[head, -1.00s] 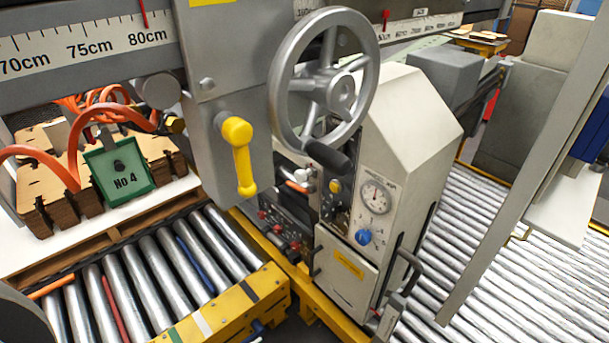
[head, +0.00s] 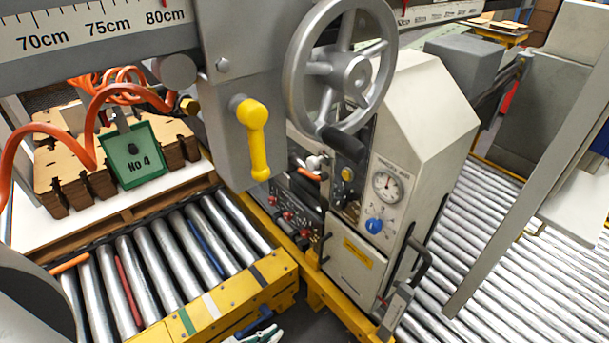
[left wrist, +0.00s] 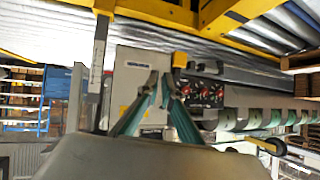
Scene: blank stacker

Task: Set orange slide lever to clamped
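A small orange lever-like piece (head: 308,174) shows on the dark control panel of the stacker, beside a white knob, below the handwheel. It is partly hidden, and its slide position is too small to read.
The grey handwheel (head: 342,75) and yellow crank handle (head: 255,140) stick out above the panel. A cream cabinet (head: 420,130) with a gauge (head: 388,186) stands to the right. The yellow conveyor frame (head: 225,310) is below left. Open floor between frames is narrow.

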